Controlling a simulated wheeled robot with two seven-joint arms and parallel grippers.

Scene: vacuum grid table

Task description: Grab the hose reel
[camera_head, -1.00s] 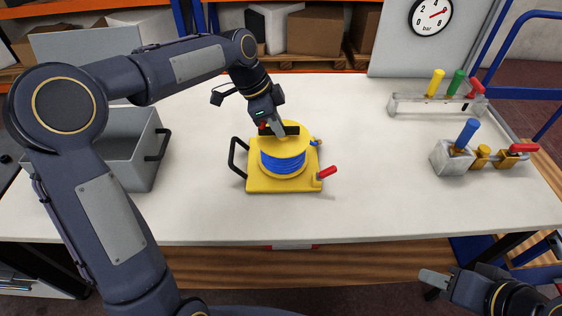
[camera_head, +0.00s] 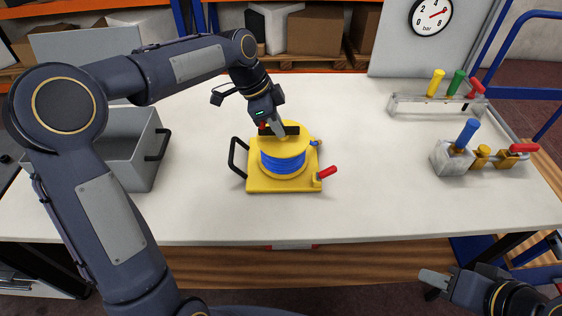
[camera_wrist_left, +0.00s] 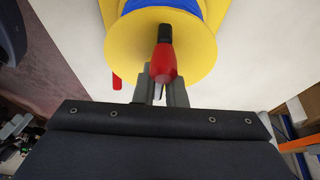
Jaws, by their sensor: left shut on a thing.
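The hose reel (camera_head: 283,163) is yellow with blue hose wound on it and stands upright on a yellow base plate (camera_head: 262,186) in the middle of the table. A black handle (camera_head: 236,157) is at its left and a red-handled valve (camera_head: 327,172) at its front right. My left gripper (camera_head: 280,131) is at the reel's top. In the left wrist view, its fingers (camera_wrist_left: 161,87) are close together at a red knob (camera_wrist_left: 163,64) on the yellow flange (camera_wrist_left: 130,47). They are shut on it. My right gripper (camera_head: 436,284) is at the lower right, off the table; its jaw gap does not show clearly.
A grey bin (camera_head: 127,150) stands at the left of the table. A metal block with a blue handle (camera_head: 467,134) and brass fittings is at the right. A rack (camera_head: 437,104) with coloured handles stands behind it. The table between reel and block is clear.

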